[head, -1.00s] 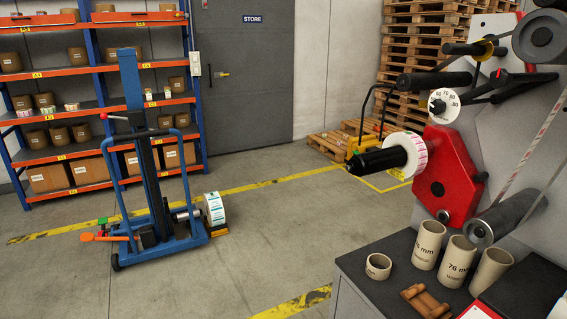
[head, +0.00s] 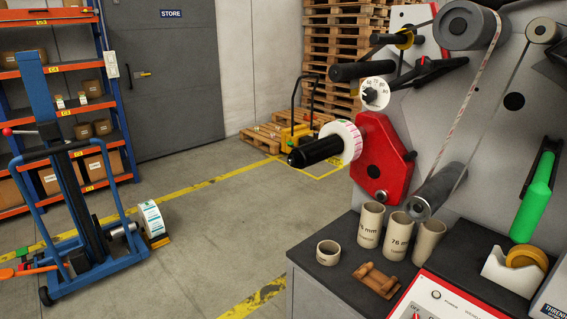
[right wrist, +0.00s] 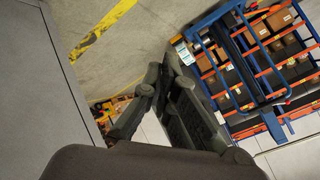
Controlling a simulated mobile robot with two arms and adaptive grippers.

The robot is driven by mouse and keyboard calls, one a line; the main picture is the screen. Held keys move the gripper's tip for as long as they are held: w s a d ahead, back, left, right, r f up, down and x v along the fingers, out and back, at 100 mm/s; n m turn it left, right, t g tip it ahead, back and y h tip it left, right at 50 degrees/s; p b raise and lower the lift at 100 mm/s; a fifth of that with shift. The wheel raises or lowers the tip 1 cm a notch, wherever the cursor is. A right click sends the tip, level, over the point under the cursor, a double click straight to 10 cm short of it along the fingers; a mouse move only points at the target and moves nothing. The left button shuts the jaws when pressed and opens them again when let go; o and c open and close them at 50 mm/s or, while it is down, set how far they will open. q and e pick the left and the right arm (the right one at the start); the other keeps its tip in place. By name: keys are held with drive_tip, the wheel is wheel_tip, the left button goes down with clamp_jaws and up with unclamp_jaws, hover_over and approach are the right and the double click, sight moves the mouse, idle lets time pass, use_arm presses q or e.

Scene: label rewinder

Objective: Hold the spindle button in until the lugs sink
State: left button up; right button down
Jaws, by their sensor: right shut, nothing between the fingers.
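The black spindle (head: 318,151) sticks out to the left from the red machine housing (head: 382,160) in the head view. A white roll with a pink-marked edge (head: 346,141) sits around its base. The spindle's free end (head: 295,159) faces left toward me and has a small tip; I cannot clearly make out a button. Lugs are too small to tell. My right gripper (right wrist: 160,72) shows only in the right wrist view, with its fingers together and empty. Floor and shelving lie beyond it, and it is apart from the spindle. My left gripper is not in view.
Below the spindle, a dark bench (head: 345,235) holds cardboard cores (head: 371,225), a wooden block (head: 377,280) and a tape dispenser (head: 515,270). Rollers (head: 436,192) and a printed web stand right of the spindle. A blue lift trolley (head: 75,215) stands left.

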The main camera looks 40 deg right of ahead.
drive_tip(key=w+d+r+m+t+h, duration=0.25)
drive_tip(key=w+r+m, duration=0.5)
drive_tip(key=r, duration=0.65)
drive_tip(key=w+d+r+m+t+h, duration=0.2)
drive_tip(key=w+d+r+m+t, duration=0.2)
drive_tip(key=w+r, duration=0.85)
drive_tip(key=d+r+m+g+h, duration=0.1)
drive_tip(key=d+r+m+h, duration=0.4)
drive_tip(key=r+m, duration=0.4)
drive_tip(key=s+d+r+m+h, duration=0.1)
drive_tip(key=d+r+m+h, duration=0.4)
drive_tip(key=r, duration=1.3)
drive_tip(key=d+m+p, duration=0.1)
drive_tip(key=d+m, duration=0.1)
drive_tip(key=m, duration=0.2)
drive_tip(key=shift+d+r+g, duration=0.15)
drive_tip(key=shift+r+g, duration=0.2)
drive_tip(key=shift+r, duration=0.05)
drive_tip(key=shift+d, duration=0.1)
